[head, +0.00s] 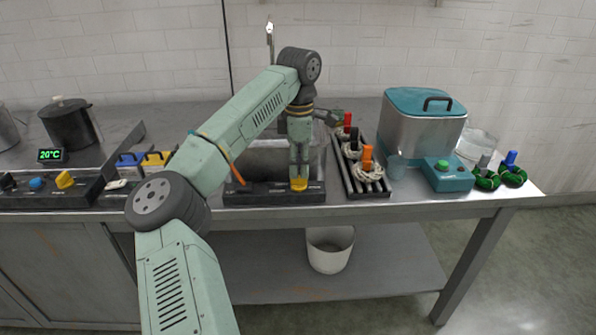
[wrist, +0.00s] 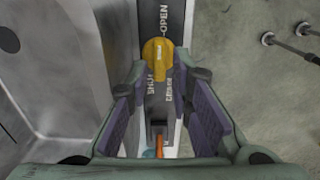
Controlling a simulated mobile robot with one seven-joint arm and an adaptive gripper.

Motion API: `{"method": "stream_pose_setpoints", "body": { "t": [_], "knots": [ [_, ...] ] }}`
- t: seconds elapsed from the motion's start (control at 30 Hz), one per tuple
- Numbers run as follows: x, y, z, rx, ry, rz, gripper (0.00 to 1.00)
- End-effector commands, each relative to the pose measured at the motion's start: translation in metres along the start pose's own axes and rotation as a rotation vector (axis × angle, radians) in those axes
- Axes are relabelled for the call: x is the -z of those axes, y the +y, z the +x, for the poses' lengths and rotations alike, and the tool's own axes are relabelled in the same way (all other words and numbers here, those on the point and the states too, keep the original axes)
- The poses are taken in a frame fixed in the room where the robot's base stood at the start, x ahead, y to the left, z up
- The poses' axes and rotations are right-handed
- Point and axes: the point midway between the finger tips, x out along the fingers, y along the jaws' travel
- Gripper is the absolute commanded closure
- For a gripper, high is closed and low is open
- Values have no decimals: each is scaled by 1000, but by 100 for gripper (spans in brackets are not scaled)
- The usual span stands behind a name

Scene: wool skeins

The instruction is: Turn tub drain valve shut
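The drain valve is a yellow knob (wrist: 158,52) on the dark front strip of the tub. It also shows in the head view (head: 299,185). In the wrist view, OPEN is printed above the knob, with SHUT and what looks like DRAIN below it. A small pale mark sits on the knob, but its setting is hard to read. My gripper (head: 299,176) points down over the knob. In the wrist view its fingers (wrist: 159,75) are apart, one to each side just below the knob, with no clear contact. The steel tub (wrist: 70,75) lies left of the strip.
Right of the tub stands a dark rack (head: 359,184) with cream skeins. Beyond it are a teal-lidded steel pot (head: 423,130), a teal box (head: 447,175) and green skeins (head: 500,178). A white bucket (head: 330,252) sits on the lower shelf. A yellow knob (head: 65,180) lies far left.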

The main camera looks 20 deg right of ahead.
Motion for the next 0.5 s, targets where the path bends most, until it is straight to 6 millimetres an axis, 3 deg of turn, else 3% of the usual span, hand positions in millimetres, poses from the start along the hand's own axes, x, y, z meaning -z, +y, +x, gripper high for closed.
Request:
{"method": "stream_pose_setpoints", "body": {
  "t": [0.2,0.5],
  "knots": [
    [0,0,24,1,-2,1,80],
    [0,0,29,0,-2,1,80]
  ]
}}
